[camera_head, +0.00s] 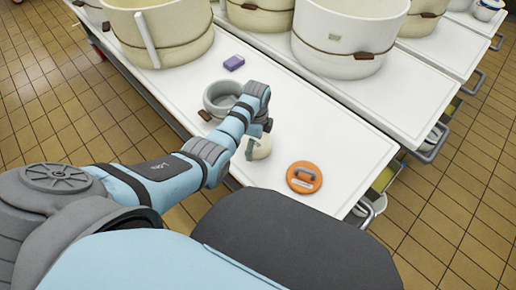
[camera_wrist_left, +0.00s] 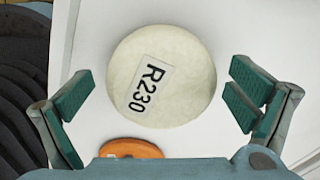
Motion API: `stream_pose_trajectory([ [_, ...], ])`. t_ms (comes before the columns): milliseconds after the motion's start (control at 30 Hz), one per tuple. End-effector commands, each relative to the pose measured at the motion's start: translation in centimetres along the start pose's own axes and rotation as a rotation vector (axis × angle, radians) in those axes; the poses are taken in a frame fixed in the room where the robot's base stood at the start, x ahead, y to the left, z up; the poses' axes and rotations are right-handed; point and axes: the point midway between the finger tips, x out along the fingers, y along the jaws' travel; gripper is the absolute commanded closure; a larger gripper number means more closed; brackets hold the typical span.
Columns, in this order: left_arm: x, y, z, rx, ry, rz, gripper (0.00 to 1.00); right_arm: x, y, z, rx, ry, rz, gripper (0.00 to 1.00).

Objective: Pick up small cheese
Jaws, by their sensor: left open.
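The small cheese (camera_wrist_left: 185,55) is a pale cream round wheel with a white label reading R230. It lies on the white table top, and in the head view it (camera_head: 261,149) is partly hidden by my left gripper (camera_head: 257,134). In the left wrist view my left gripper (camera_wrist_left: 162,92) is open, with one finger on each side of the cheese and a visible gap at both sides. The cheese sits between and slightly beyond the fingertips. My right gripper is not in view.
An orange disc with a grey handle (camera_head: 304,184) lies right of the cheese near the table's end. A small grey pot (camera_head: 213,102) and a purple block (camera_head: 234,62) are farther back. Large cream vats (camera_head: 340,38) stand behind. The white table (camera_head: 335,130) is clear to the right.

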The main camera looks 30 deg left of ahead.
Motion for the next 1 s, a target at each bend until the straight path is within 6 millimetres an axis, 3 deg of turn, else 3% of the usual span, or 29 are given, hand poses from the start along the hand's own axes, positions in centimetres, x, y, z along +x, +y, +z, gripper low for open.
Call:
stream_pose_trajectory([
  [167,0.0,-0.1,0.0,0.000,0.000,-0.002,0.00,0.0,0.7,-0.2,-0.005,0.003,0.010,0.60],
  [600,-0.1,-0.1,0.0,0.000,0.000,-0.003,0.67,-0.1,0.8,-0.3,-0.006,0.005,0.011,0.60],
  [867,-0.3,-0.1,0.0,0.000,0.000,-0.003,0.67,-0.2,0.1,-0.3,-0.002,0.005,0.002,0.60],
  [1000,-1.9,-0.1,0.0,0.000,0.000,-0.005,0.67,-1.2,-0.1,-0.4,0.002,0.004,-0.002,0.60],
])
